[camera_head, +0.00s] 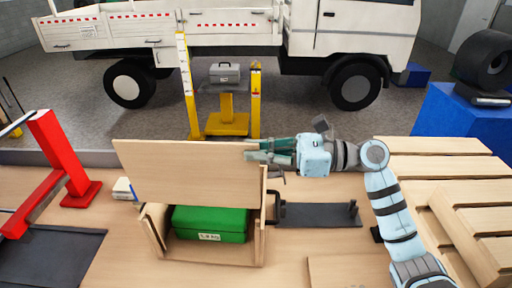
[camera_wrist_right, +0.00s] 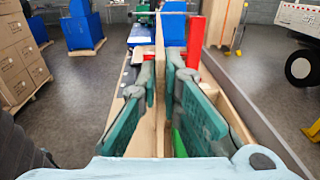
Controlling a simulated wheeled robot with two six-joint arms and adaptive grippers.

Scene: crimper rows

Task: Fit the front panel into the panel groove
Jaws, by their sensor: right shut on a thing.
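The front panel (camera_head: 185,170) is a plain light wooden board, seen almost broadside in the head view. My right gripper (camera_head: 252,151) is shut on its right end. In the right wrist view the panel (camera_wrist_right: 160,75) stands edge-on between the teal fingers. The panel is above the wooden crate (camera_head: 259,235), roughly in line with it, and hides the crate's back part. The crate's side walls show below the panel, with a green case (camera_head: 210,225) inside. The panel groove is not clearly visible, and I cannot tell whether the panel touches the crate. My left gripper is out of view.
A dark metal bracket (camera_head: 315,214) lies right of the crate. A red stand (camera_head: 60,165) and a dark mat (camera_head: 55,255) are at the left. Wooden pallets (camera_head: 445,170) fill the right side. A small white box (camera_head: 123,189) sits left of the crate.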

